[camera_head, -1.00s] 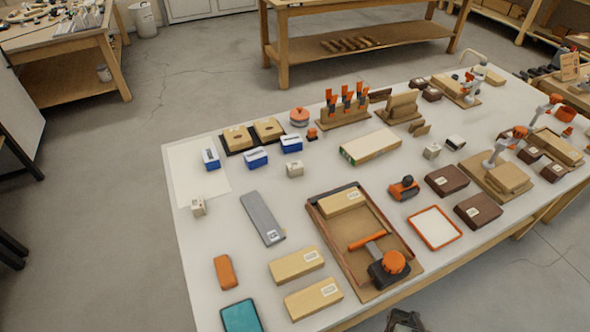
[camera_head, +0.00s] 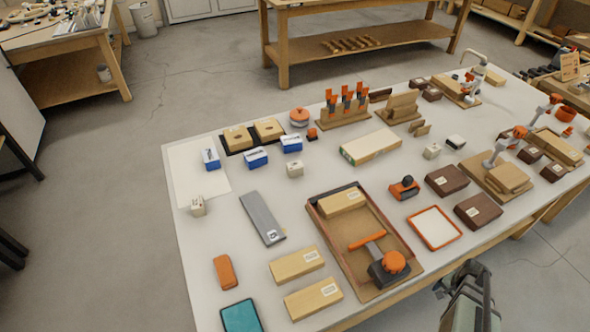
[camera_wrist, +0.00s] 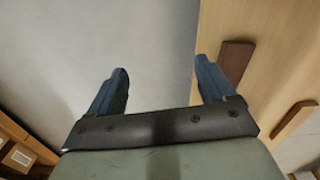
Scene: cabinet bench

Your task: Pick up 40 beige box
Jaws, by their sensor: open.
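Several beige boxes with white labels are on the white bench in the head view. Two lie side by side at the near edge, an upper one (camera_head: 297,264) and a lower one (camera_head: 313,298). A third beige box (camera_head: 342,202) lies in the brown-rimmed tray (camera_head: 320,238). Small pale labelled cubes stand at the left (camera_head: 198,206), centre (camera_head: 295,169) and right (camera_head: 432,151). The numbers are too small to read, so I cannot tell which is 40. My gripper (camera_wrist: 163,72) is open and empty, off the bench's near edge at lower right in the head view.
An orange-handled tool (camera_head: 368,240) lies in the tray. An orange-rimmed tray (camera_head: 435,228) and dark brown boxes (camera_head: 478,211) lie to its right. A grey bar (camera_head: 262,218) and an orange block (camera_head: 224,271) lie left. The wrist view shows a wooden surface (camera_wrist: 265,60) at right.

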